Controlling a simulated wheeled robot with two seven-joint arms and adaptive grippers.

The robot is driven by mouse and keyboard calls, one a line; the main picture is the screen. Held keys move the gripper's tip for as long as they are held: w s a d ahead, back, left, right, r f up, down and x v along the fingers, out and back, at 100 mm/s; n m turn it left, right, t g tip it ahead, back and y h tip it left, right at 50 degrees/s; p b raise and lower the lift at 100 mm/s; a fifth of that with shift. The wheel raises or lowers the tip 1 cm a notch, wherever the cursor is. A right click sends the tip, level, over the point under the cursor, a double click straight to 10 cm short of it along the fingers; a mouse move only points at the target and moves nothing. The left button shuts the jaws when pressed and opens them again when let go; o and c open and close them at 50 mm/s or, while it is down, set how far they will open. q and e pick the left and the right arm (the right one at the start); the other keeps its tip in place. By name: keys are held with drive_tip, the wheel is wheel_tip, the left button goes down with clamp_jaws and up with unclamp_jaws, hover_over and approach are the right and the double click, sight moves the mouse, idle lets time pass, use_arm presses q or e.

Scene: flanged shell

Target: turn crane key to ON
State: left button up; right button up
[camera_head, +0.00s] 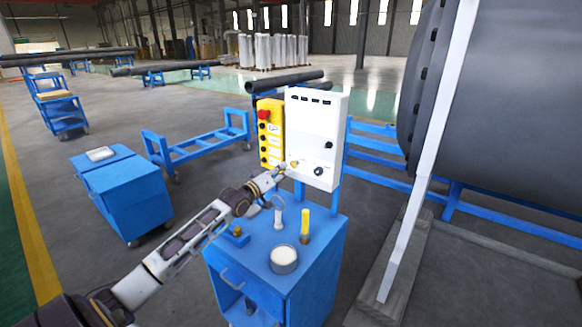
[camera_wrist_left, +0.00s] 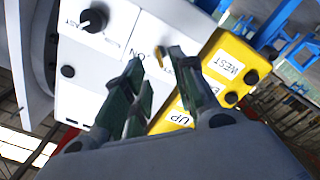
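The white control box (camera_head: 315,135) stands at the back of the blue cart, and its panel (camera_wrist_left: 105,60) fills the upper left of the left wrist view. The small yellowish crane key (camera_head: 294,163) is low on its face; in the wrist view the key (camera_wrist_left: 160,54) is beside the printed "ON" label. My left gripper (camera_head: 281,171) is at the lower left of the panel. In the wrist view its fingers (camera_wrist_left: 156,58) are apart, with the key showing between their tips. I cannot tell whether they touch it. My right gripper is in neither view.
A yellow pendant (camera_head: 270,133) with a red button hangs just left of the box. The blue cart (camera_head: 256,250) carries a grey cup (camera_head: 284,259), a yellow-handled tool (camera_head: 305,225) and a white-topped item (camera_head: 279,218). A large dark cylinder (camera_head: 510,100) stands at right.

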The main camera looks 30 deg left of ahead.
sight(294, 164)
use_arm(q)
drive_tip(key=w, duration=0.6)
drive_tip(key=shift+d, duration=0.2)
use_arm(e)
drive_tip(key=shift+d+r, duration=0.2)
use_arm(q)
drive_tip(key=shift+w, duration=0.15)
clamp_jaws()
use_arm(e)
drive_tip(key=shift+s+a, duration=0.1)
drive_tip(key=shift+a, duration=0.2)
